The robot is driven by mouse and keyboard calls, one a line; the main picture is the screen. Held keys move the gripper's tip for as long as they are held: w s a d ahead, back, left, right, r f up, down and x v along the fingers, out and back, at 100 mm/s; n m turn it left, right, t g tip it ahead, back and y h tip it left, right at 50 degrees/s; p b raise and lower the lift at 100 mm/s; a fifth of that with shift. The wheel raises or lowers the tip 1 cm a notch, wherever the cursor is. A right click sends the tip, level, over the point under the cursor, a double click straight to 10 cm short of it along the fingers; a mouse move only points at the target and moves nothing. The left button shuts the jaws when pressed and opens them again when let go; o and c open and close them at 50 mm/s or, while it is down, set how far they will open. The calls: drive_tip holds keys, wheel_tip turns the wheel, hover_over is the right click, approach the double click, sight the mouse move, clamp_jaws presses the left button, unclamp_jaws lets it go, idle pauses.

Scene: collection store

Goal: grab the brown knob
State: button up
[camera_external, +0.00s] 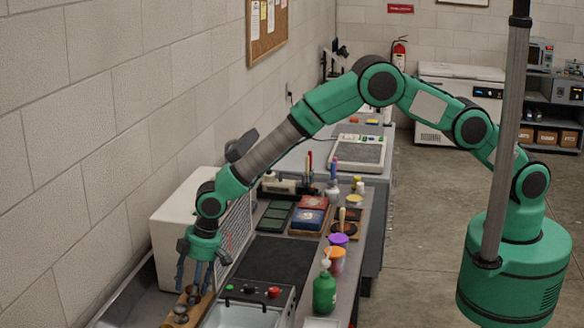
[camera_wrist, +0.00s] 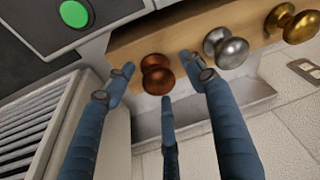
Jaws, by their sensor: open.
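The brown knob (camera_wrist: 157,76) is coppery and round, mounted on a wooden board (camera_wrist: 130,45) in the wrist view. A silver knob (camera_wrist: 226,48) and a gold knob (camera_wrist: 294,24) sit to its right on the same board. My gripper (camera_wrist: 158,82) has its blue fingers spread around the brown knob, one tip left, one right and one below in the picture. I cannot tell whether any finger touches it. In the external view my gripper (camera_external: 195,276) points down over the board (camera_external: 183,308); the fingers partly hide the knobs there.
A control box with a green button (camera_wrist: 75,13) is close to the board; it also shows in the external view (camera_external: 262,292). A white vented unit (camera_external: 180,215) stands behind the gripper by the wall. A green bottle (camera_external: 324,292) stands on the counter to the right.

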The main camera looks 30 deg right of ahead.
idle(0.4)
clamp_jaws()
drive_tip(key=shift+r, duration=0.15)
wheel_tip(320, 180, up, 10)
drive_tip(key=shift+f+b, duration=0.1)
drive_tip(key=shift+b, duration=0.55)
idle(0.5)
